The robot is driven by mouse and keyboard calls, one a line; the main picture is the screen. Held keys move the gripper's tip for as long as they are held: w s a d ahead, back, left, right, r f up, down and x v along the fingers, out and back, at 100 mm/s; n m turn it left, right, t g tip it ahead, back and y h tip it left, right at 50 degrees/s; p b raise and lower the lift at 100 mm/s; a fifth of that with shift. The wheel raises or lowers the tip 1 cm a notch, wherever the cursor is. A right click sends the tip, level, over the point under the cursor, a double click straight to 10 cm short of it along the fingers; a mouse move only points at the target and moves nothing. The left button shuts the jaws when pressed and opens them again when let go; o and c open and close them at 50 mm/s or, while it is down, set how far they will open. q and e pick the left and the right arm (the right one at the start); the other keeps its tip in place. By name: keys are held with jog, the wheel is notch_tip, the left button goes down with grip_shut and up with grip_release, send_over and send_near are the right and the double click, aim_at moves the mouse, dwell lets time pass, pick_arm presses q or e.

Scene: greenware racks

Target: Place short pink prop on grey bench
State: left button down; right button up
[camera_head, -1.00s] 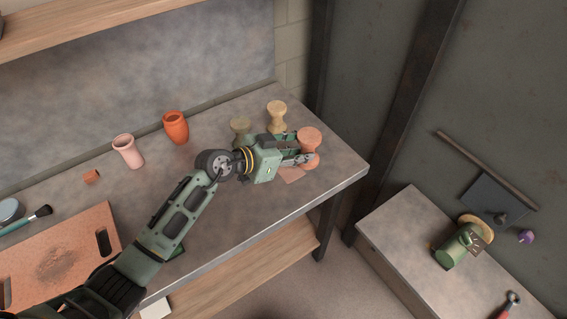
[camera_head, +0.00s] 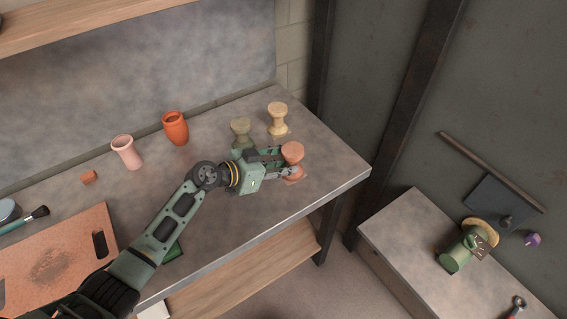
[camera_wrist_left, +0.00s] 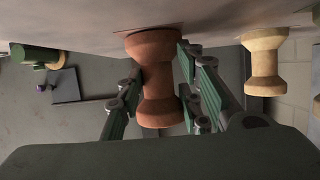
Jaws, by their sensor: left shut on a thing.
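The short pink prop (camera_head: 292,152) is a terracotta-pink spool with wide ends and a narrow waist. My left gripper (camera_head: 278,164) is shut on its waist and holds it upright near the right end of the grey-topped bench (camera_head: 225,220). In the left wrist view the prop (camera_wrist_left: 156,82) stands between the fingers (camera_wrist_left: 165,100), its foot end close to the bench top (camera_wrist_left: 80,25). I cannot tell whether it touches. My right gripper is not in view.
An olive spool (camera_head: 241,130) and a yellow spool (camera_head: 278,120) stand just behind the gripper. A lower grey-topped unit (camera_head: 405,235) at right holds a green cylinder (camera_head: 456,258).

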pick_arm(q)
jog(key=shift+f, duration=0.1)
jog(key=c, duration=1.2)
grip_release()
jog(key=shift+f, duration=0.1)
jog(key=shift+s+a+r, duration=0.15)
jog(key=shift+a+r, duration=0.1)
jog(key=shift+r, duration=0.05)
jog(key=v, duration=1.1)
jog(key=shift+r, duration=0.2)
jog(key=shift+s+a+f, duration=0.1)
jog(key=shift+s, duration=0.1)
